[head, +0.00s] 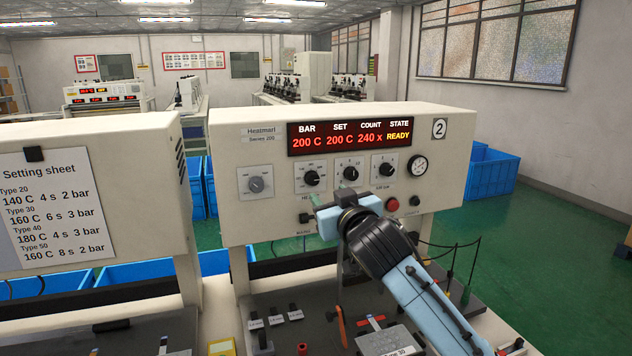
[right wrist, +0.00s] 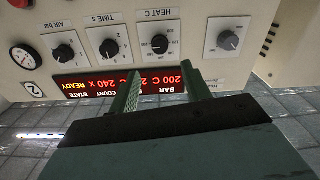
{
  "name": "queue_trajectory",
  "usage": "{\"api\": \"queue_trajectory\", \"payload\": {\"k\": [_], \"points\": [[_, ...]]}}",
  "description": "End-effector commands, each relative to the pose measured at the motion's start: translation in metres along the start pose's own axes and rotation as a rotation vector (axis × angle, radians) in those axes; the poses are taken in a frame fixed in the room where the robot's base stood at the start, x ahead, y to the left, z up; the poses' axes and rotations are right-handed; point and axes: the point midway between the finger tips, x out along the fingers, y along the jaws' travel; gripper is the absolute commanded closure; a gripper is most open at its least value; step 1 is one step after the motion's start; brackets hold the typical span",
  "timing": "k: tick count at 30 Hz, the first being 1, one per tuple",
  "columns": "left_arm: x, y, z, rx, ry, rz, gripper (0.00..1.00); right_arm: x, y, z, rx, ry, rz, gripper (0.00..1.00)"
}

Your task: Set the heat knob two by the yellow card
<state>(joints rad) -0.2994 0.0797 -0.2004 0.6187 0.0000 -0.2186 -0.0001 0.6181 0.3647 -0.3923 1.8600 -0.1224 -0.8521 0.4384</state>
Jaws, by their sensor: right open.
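The heat knob two (head: 312,178), black and marked HEAT C in the right wrist view (right wrist: 160,43), sits on the panel of the press marked 2 (head: 225,135). The display (head: 350,137) reads BAR 200 C, SET 200 C, COUNT 240 x, READY. My right gripper (head: 314,201) is just below the heat knob in the head view. In the upside-down right wrist view its two green fingers (right wrist: 163,76) are apart and empty, pointing toward the heat knob without touching it. No yellow card is clearly readable; a small yellow object (head: 222,347) shows at the bottom edge. My left gripper is not in view.
Beside the heat knob are the TIME knob (head: 350,173), the AIR knob (head: 387,168) and a grey knob (head: 256,183). A gauge (head: 417,165) and red button (head: 392,204) lie right. A setting sheet (head: 50,205) hangs on the left machine.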

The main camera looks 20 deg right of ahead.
Motion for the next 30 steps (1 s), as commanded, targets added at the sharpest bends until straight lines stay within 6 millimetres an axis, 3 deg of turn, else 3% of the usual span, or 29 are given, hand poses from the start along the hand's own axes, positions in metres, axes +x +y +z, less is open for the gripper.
{"api": "queue_trajectory", "payload": {"k": [15,21,30], "points": [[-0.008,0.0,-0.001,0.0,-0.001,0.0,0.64,0.076,0.0,0.0,0.0,-0.002,0.0,0.52],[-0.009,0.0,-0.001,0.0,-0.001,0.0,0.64,0.091,0.0,0.0,0.0,-0.002,0.0,0.52],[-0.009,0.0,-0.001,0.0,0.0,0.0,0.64,0.096,0.0,0.001,0.0,-0.001,0.0,0.52]]}}
